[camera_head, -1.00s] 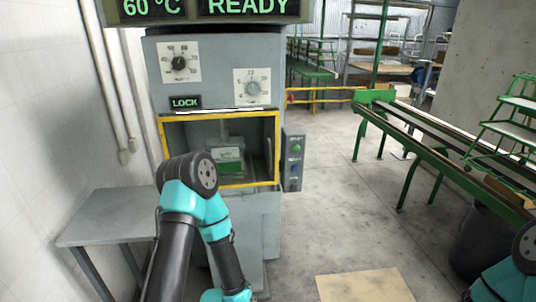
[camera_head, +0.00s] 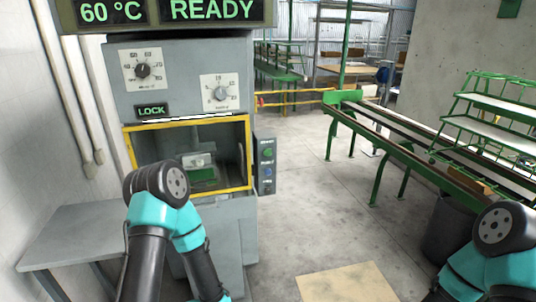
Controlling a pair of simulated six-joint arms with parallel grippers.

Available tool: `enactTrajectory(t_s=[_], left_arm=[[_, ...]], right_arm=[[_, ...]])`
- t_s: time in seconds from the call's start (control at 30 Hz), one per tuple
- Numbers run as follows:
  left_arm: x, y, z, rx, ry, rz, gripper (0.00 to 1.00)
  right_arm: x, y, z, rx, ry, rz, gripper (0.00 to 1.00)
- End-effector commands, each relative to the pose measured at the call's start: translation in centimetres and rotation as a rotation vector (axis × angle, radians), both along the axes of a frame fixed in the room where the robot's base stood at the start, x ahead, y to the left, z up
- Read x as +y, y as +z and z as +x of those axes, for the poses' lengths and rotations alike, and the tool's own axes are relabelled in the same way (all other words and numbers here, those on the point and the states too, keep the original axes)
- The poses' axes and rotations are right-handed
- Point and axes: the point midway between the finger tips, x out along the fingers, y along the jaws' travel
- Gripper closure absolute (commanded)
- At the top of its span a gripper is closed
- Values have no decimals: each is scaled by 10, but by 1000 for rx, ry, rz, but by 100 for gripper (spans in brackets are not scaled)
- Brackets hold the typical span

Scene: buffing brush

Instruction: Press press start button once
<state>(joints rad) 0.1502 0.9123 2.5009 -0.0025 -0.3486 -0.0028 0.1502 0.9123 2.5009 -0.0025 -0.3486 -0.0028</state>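A grey press machine (camera_head: 185,75) stands ahead on the left, with a yellow-framed window opening (camera_head: 248,150). A small grey button box (camera_head: 264,167) is on its right side. It has a green button (camera_head: 267,153), a blue button (camera_head: 267,171) and a dark lower one. The display (camera_head: 165,12) reads 60 °C and READY, and a sign (camera_head: 152,111) reads LOCK. Inside the opening sits a green and pale block (camera_head: 202,172). My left arm is in front of the press and my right arm is at the lower right. Neither gripper is in view.
A grey side table (camera_head: 75,233) stands left of the press. A green-framed conveyor (camera_head: 385,137) with a green rack (camera_head: 490,115) runs along the right. A dark bin (camera_head: 440,232) is below it. A tan board (camera_head: 346,284) lies on the otherwise clear floor.

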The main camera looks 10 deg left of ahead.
Motion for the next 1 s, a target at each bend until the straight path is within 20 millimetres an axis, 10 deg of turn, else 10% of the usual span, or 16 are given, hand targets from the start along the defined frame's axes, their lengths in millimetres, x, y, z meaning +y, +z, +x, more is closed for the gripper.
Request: enactTrajectory(t_s=[0.5, 1.0], left_arm=[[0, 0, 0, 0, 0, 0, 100], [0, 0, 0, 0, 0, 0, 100]], right_arm=[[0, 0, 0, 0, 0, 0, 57], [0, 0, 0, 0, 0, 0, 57]])
